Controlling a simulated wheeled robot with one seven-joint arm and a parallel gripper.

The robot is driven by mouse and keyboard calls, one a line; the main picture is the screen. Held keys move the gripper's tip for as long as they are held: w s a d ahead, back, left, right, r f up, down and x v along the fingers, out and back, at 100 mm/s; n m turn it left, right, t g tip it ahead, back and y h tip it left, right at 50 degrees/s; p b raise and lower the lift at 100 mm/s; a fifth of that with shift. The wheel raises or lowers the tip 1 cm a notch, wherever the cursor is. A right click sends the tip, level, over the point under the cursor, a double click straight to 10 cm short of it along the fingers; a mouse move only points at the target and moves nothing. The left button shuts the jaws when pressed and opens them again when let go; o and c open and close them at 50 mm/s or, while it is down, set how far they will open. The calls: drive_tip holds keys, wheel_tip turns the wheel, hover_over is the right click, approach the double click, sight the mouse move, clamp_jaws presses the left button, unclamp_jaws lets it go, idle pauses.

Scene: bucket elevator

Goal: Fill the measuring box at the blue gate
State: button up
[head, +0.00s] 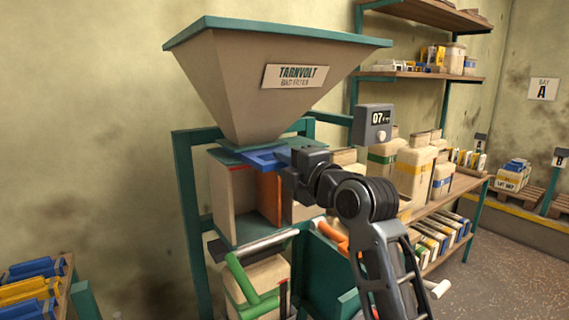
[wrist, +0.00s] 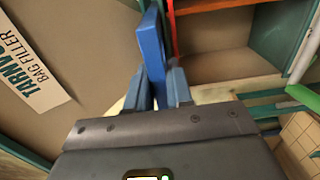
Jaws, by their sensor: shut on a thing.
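The blue gate (head: 262,158) is a flat blue slide under the hopper (head: 250,85). My gripper (head: 290,163) is at its right end in the head view. In the wrist view, my gripper (wrist: 160,88) has its two fingers shut on the blue gate's handle (wrist: 151,45). The measuring box (head: 222,190) is directly below the gate, with an open front and an orange-brown panel (head: 269,198) on its right side. I see no fill in its visible part. My gripper and arm hide the right end of the gate and part of the box.
A display reading 07 (head: 376,122) stands right of the hopper. Shelves with sacks (head: 414,165) stand behind my arm on the right.

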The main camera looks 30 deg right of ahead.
clamp_jaws()
drive_tip(key=shift+s+f, duration=0.1)
drive_tip(key=s, duration=0.4)
drive_tip(key=shift+s, duration=0.35)
drive_tip(key=o, duration=0.6)
unclamp_jaws()
drive_tip(key=shift+o, duration=0.2)
drive_tip(key=s+b, duration=0.1)
drive_tip(key=s, duration=0.6)
drive_tip(key=shift+s, duration=0.4)
